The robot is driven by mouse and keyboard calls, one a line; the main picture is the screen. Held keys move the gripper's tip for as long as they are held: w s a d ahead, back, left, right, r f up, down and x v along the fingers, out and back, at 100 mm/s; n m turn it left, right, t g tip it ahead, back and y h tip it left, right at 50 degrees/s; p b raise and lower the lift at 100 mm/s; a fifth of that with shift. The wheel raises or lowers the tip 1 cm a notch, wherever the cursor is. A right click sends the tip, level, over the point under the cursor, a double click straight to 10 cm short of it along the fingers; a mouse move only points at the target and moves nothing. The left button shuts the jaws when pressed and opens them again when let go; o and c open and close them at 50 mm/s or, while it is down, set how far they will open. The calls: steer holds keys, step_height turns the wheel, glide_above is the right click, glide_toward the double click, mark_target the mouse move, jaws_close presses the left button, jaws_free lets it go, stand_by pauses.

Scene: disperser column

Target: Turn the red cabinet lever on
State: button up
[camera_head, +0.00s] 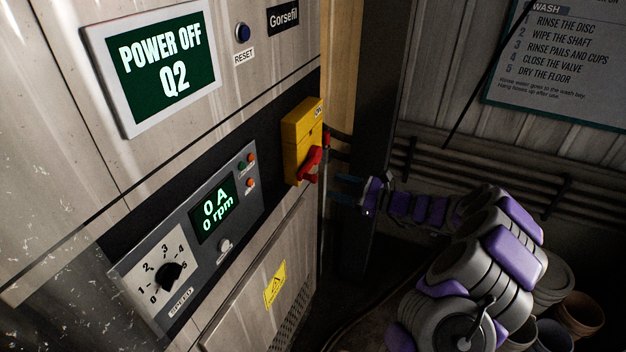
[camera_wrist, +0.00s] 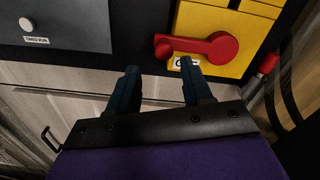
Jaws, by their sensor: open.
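The red lever (camera_head: 311,164) is on the yellow switch box (camera_head: 301,128) at the right edge of the cabinet front. In the wrist view the lever (camera_wrist: 205,47) runs sideways from a round hub on the right to its handle end on the left. A small white label below it is partly hidden by a fingertip. My gripper (camera_head: 342,189) is open and empty, just right of the lever in the head view. In the wrist view the gripper (camera_wrist: 159,68) has its two dark blue fingers apart, pointing toward the lever. The handle end lies beyond the fingertips, not between them.
The display (camera_head: 166,62) reads "POWER OFF Q2". A speed panel (camera_head: 198,238) shows 0 A and 0 rpm. A dark post (camera_head: 376,110) and wall pipes (camera_head: 480,160) stand behind my gripper. Buckets (camera_head: 580,312) stand at lower right.

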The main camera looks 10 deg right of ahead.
mark_target(317, 179)
steer(key=shift+x, duration=4.3)
steer(key=shift+w+d, duration=0.1)
steer(key=shift+d, duration=0.5)
steer(key=c, duration=0.6)
steer(key=shift+a, duration=0.1)
jaws_close()
